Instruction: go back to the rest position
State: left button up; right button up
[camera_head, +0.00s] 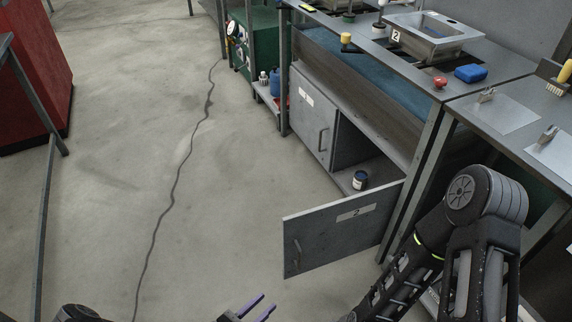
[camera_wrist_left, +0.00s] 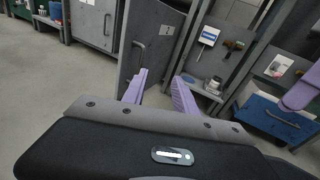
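My left gripper (camera_head: 268,302) shows at the bottom edge of the head view, its two purple fingers apart. In the left wrist view my left gripper (camera_wrist_left: 160,76) is open, with nothing between the fingers, and points towards the open cabinet door. My right arm comes in from the right in the head view and runs down past the bottom edge, so its gripper is hidden there. A purple piece at the right edge of the left wrist view looks like a finger of my right gripper (camera_wrist_left: 301,91); its opening does not show.
The grey cabinet door (camera_head: 338,232) marked 2 stands open beside my right arm. A dark jar (camera_head: 360,180) stands inside the cabinet. The counter above holds a sink (camera_head: 434,30), a blue sponge (camera_head: 470,73) and a red item (camera_head: 440,82).

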pick_arm(q)
jog(key=s+d+f+m+g+h, duration=0.1)
jog(key=s+d+m+g, duration=0.3)
jog(key=s, duration=0.4)
jog(key=s+d+f+m+g+h, duration=0.1)
jog(key=s+d+f+m+g, duration=0.2)
jog(key=s+g, duration=0.35)
jog(key=s+a+f+m+g+y+b, duration=0.1)
jog(key=s+m+g+y+b, duration=0.15)
jog(key=s, duration=0.25)
jog(key=s+a+f+m+g+y+b, duration=0.1)
jog(key=s+a+f+m+g, duration=0.1)
jog(key=s+m+g, duration=0.15)
jog(key=a+f+m+t+y+b, duration=0.1)
jog(key=a+f+m+y+b, duration=0.1)
jog(key=a+m+y, duration=0.35)
jog(key=w+d+r+m+t+b, duration=0.1)
jog(key=w+r+m+t+b, duration=0.35)
jog(key=w+m, duration=0.45)
notch_tip(320, 180, up, 23)
jog(key=n+p, duration=0.1)
jog(key=p, duration=2.2)
jog(key=shift+g+y, duration=0.3)
jog(key=shift+g, duration=0.1)
jog(key=shift+w+f, duration=0.1)
